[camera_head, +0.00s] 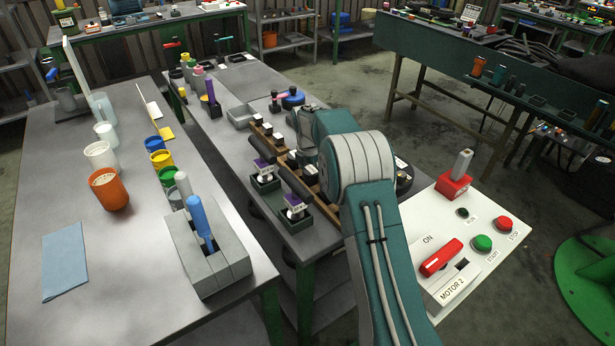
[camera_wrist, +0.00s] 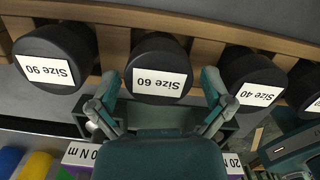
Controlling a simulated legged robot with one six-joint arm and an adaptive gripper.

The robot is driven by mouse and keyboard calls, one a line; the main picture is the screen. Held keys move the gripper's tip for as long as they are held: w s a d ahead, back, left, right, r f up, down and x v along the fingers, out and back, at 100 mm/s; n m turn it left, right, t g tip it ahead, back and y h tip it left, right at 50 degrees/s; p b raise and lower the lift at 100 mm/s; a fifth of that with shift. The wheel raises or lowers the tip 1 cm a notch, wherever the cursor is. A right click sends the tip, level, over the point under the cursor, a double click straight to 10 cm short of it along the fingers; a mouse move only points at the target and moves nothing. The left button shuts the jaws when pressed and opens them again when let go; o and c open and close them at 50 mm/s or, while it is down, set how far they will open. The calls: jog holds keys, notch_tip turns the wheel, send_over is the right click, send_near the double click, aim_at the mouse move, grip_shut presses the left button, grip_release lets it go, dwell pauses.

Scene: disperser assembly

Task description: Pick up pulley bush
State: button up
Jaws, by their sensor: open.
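In the wrist view, black cylinders with white labels, likely the pulley bushes, sit in a row along a wooden rack (camera_wrist: 210,25). They read Size 90 (camera_wrist: 55,55), Size 60 (camera_wrist: 158,65) and Size 40 (camera_wrist: 250,75); another at the right edge is cut off. My gripper (camera_wrist: 160,80) is open and empty, its two fingers on either side of the Size 60 label, slightly below the cylinder in the picture. I cannot tell whether they touch it. In the head view the rack (camera_head: 327,207) is on the middle table; my arm hides its right side and my fingers.
Green boxes holding labelled torque tools (camera_head: 265,172) (camera_head: 294,205) stand close in front of the rack. A grey tray (camera_head: 240,116) lies behind it. A white motor panel (camera_head: 480,215) is to the right. The left table (camera_head: 60,210) holds several cups.

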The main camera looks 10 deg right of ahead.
jog(key=c, duration=1.2)
jog(key=shift+o, duration=0.2)
